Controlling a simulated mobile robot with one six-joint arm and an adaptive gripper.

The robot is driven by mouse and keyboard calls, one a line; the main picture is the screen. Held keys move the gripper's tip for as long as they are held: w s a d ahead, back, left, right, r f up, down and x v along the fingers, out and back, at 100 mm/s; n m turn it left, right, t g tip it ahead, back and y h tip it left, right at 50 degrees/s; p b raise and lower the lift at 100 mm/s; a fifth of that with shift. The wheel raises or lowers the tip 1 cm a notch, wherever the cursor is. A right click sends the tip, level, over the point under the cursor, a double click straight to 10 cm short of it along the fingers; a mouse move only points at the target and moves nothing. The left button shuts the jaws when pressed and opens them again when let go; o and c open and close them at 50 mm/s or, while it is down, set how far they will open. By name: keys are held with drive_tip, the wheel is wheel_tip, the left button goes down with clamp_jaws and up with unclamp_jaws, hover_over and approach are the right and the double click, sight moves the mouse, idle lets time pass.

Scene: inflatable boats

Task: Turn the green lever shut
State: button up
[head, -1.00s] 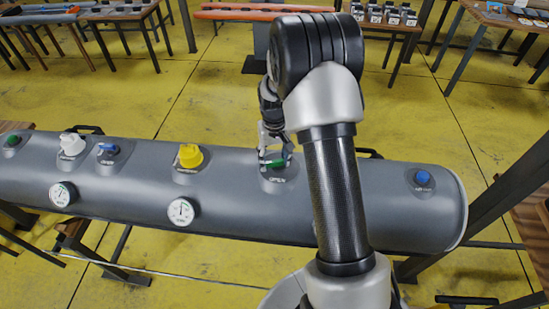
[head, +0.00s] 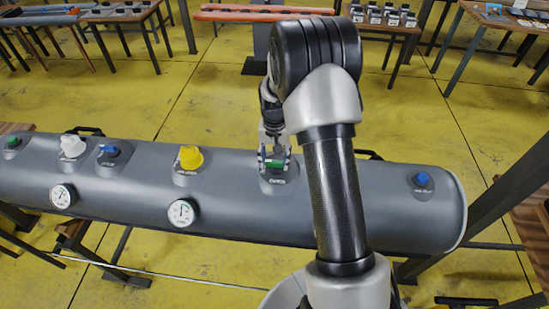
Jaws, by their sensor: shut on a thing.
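The green lever (head: 275,163) sits on a dark mount on top of the grey inflatable tube (head: 345,200), right of the yellow valve. It lies roughly level across the picture. My gripper (head: 274,156) comes down from above and is shut on the lever, with fingers at its sides. The gripper partly hides the lever. A small label (head: 277,182) shows on the front of the mount, too blurred to read surely.
Left along the tube stand a yellow valve (head: 190,157), a blue knob (head: 109,151), a white valve (head: 73,146) and a green knob (head: 13,142). Two round gauges (head: 181,213) (head: 63,196) face front. A blue button (head: 422,179) is at the right end.

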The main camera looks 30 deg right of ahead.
drive_tip(key=o, duration=1)
drive_tip(key=shift+o, duration=0.2)
wheel_tip(320, 180, up, 12)
idle(0.4)
